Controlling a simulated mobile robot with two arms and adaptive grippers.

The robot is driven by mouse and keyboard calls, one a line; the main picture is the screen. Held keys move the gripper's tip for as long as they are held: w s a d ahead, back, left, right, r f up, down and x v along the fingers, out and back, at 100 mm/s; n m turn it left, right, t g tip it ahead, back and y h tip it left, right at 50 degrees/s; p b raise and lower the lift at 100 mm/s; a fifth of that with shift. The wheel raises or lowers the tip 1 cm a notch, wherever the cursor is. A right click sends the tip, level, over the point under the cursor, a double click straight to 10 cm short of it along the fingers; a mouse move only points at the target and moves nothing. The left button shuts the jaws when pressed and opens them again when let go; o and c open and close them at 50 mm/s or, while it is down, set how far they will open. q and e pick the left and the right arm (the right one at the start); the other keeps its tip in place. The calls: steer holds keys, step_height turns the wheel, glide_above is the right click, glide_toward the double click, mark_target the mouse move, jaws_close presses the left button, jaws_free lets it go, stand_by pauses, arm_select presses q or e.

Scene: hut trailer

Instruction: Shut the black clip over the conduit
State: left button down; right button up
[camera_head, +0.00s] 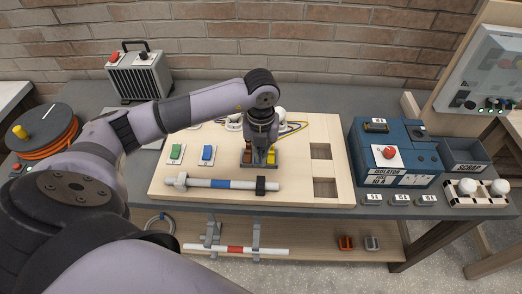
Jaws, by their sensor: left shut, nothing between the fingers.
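The conduit (215,184), a white tube with a blue band, lies across the lower part of the wooden board (300,190). The black clip (261,185) sits at the conduit's right part, around or over it; I cannot tell whether its top is shut. My left gripper (258,162) points down onto the board just behind the clip, apart from it. It is shut with nothing held. It partly hides the red and yellow parts beneath it. My right gripper is out of view.
Green (176,152) and blue (207,153) switches sit left on the board, with two square openings at right. A blue isolator box (405,165) and grey scrap bin (475,155) stand right. A red-banded tube (235,249) lies below. An orange cable reel (45,130) stands left.

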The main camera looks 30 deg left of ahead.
arm_select(q)
steer(key=shift+s+d, duration=0.4)
steer(key=shift+s, duration=0.3)
steer(key=shift+s+d, duration=0.4)
steer(key=shift+s, duration=0.25)
steer(key=shift+r, duration=0.1)
step_height(320, 180, up, 6)
steer(key=p, duration=0.3)
steer(key=shift+p, duration=0.3)
stand_by(0.5)
